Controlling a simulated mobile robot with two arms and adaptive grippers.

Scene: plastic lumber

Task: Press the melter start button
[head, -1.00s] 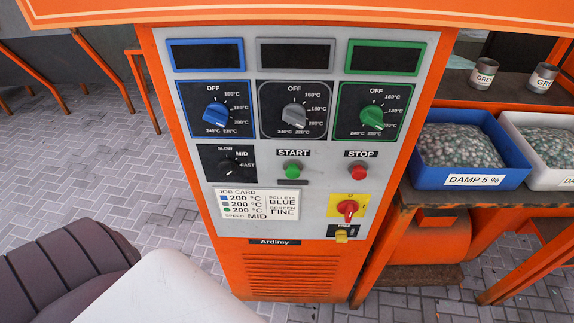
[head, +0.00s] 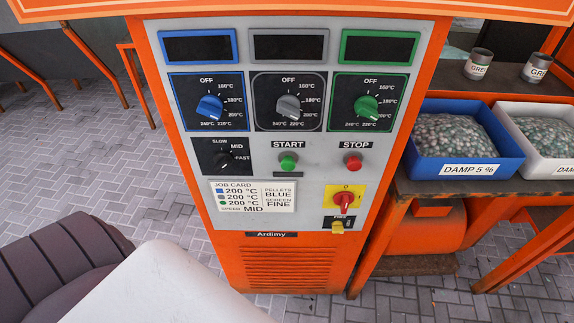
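The green START button (head: 288,162) sits under its label on the grey panel (head: 320,220) of the orange melter cabinet (head: 250,275). The red STOP button (head: 353,162) is to its right. Above are a blue knob (head: 210,107), a grey knob (head: 289,106) and a green knob (head: 366,106), each under a dark display. A black speed knob (head: 223,159) is left of START. The job card (head: 252,196) reads 200 °C three times, pellets BLUE, screen FINE, speed MID. Neither gripper is in view, and nothing covers START.
A red switch on a yellow plate (head: 347,199) and a small yellow switch (head: 338,227) are at lower right. A blue bin labelled DAMP 5 % (head: 468,171), a white bin (head: 535,168) and two cans (head: 478,63) stand on the right bench. The space before the panel is clear.

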